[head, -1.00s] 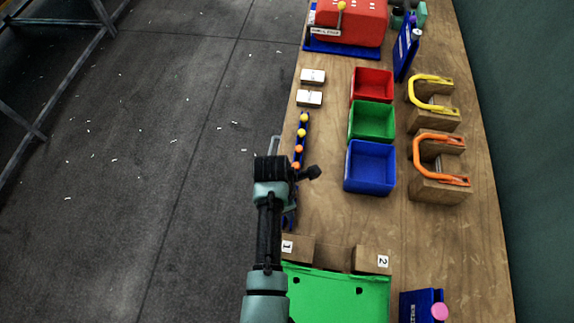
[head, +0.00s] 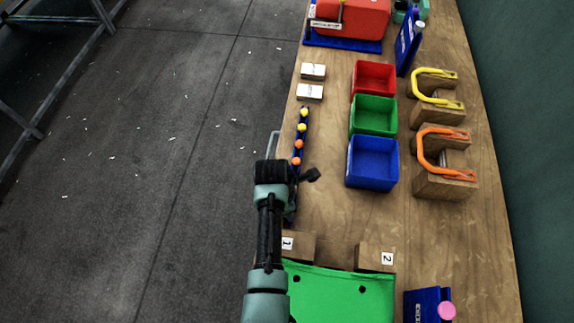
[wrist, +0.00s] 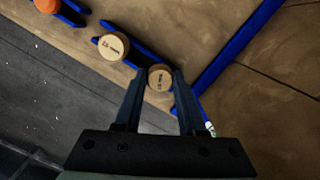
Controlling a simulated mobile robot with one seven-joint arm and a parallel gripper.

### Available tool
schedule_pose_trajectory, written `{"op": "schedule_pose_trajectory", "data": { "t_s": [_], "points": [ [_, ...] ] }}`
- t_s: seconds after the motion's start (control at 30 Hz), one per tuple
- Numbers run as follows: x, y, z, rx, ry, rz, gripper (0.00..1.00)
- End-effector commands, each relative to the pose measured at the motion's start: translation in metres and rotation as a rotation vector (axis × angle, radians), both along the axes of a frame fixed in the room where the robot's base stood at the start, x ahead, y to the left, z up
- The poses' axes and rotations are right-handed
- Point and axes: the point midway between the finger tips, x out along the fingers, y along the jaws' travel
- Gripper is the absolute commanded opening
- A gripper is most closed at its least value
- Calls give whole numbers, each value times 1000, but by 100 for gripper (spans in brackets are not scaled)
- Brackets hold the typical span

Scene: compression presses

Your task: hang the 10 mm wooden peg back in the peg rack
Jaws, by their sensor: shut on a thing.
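In the wrist view, my gripper (wrist: 157,82) is shut on a wooden peg (wrist: 160,77), whose round end faces the camera between the fingertips. Its printed label is too small to read surely. The peg is at the blue peg rack (wrist: 150,52), beside a blue prong; I cannot tell if it is seated in a slot. A second wooden peg (wrist: 113,46) and an orange-topped one (wrist: 46,4) sit in the rack to the upper left. In the head view, the rack (head: 293,178) lies along the bench's left edge, and my wrist hides the fingers and the held peg.
A blue bar (wrist: 238,44) runs close to the right of the held peg. Red (head: 374,78), green (head: 373,115) and blue (head: 372,162) bins stand right of the rack. Blocks labelled 1 (head: 298,245) and 2 (head: 375,257) stand nearer, by a green panel (head: 340,295).

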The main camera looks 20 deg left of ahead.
Motion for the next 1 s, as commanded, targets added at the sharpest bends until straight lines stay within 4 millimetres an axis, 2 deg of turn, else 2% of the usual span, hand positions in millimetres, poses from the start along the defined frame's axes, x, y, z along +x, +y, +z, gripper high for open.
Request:
{"op": "schedule_pose_trajectory", "data": {
  "t_s": [0.2,0.23,0.4,0.77,0.87,1.0],
  "points": [
    [0,0,0,0,0,0,0],
    [0,0,0,0,0,0,45],
    [0,0,0,0,0,0,75],
    [0,0,3,0,0,0,75],
    [-1,1,11,1,-2,0,75],
    [-2,4,32,1,-4,1,75]
  ]
}}
